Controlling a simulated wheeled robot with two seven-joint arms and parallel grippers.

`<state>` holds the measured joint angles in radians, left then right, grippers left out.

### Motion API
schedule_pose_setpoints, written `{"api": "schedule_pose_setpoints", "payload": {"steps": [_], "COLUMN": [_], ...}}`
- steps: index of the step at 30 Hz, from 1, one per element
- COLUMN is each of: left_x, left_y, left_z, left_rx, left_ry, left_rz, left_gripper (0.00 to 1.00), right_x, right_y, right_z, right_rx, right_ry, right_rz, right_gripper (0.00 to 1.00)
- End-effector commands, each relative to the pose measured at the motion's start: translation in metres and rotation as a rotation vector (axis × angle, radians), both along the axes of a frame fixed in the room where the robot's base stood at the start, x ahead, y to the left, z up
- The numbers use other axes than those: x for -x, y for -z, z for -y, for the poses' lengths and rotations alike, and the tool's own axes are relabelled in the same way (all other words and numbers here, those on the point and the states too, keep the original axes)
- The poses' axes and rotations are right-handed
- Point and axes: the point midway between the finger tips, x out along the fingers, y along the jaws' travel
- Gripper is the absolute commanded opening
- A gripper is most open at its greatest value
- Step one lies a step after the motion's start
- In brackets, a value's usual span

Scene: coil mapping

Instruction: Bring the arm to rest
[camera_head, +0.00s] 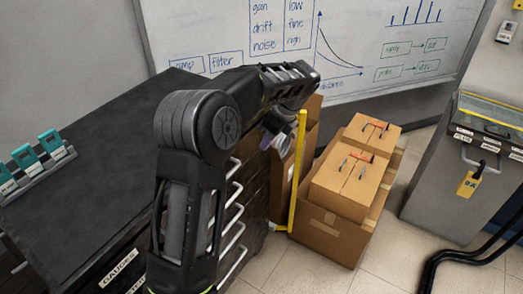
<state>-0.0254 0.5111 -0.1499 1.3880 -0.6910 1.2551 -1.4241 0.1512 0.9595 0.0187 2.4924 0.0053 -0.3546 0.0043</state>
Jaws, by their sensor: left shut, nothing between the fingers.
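My left arm rises from the bottom of the head view, bends at a large round joint and reaches right, past the edge of the black-topped cabinet (95,130). My left gripper (278,142) hangs below the far end of the arm, beside a yellow upright bar (298,170). It is small and partly covered by the arm. The gripper is shut, and I see nothing held in it. It appears apart from the cardboard boxes to its right. My right gripper is not in view.
An open cardboard carton (318,228) holds smaller boxes (345,185) on the tiled floor. A grey cabinet (450,180) with a yellow tag (469,184) stands at right, near black cables (450,258). Teal items (50,141) sit in a rack at left. A whiteboard (350,40) is behind.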

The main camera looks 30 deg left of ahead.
Motion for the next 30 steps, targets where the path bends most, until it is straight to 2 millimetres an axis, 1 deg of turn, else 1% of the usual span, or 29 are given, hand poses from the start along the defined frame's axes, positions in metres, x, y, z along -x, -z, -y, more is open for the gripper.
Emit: {"api": "schedule_pose_setpoints", "payload": {"steps": [4, 20, 23, 25, 26, 27, 29, 30], "left_x": [0.0, 0.0, -0.012, -0.029, -0.036, -0.045, -0.053, -0.055], "left_y": [-0.003, -0.003, -0.002, 0.004, 0.011, 0.023, 0.048, 0.068], "left_z": [0.002, 0.002, 0.004, 0.014, 0.023, 0.037, 0.067, 0.089], "left_rx": [0.0, 0.001, 0.013, 0.059, 0.09, 0.144, 0.243, 0.314], "left_ry": [0.0, -0.02, -0.079, -0.15, -0.185, -0.238, -0.328, -0.396], "left_rz": [-0.001, 0.008, 0.084, 0.187, 0.234, 0.294, 0.366, 0.4], "left_gripper": [0.0, 0.0, 0.0, 0.0, 0.0, 0.0, 0.0, 0.0], "right_x": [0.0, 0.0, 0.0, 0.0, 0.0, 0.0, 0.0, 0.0], "right_y": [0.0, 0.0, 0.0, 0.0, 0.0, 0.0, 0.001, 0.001], "right_z": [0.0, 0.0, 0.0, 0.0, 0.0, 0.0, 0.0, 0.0], "right_rx": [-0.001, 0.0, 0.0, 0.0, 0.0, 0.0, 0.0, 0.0], "right_ry": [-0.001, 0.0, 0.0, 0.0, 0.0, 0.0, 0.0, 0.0], "right_rz": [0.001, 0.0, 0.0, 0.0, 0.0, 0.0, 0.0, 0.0], "right_gripper": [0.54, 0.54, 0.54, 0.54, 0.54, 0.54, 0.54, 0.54]}}
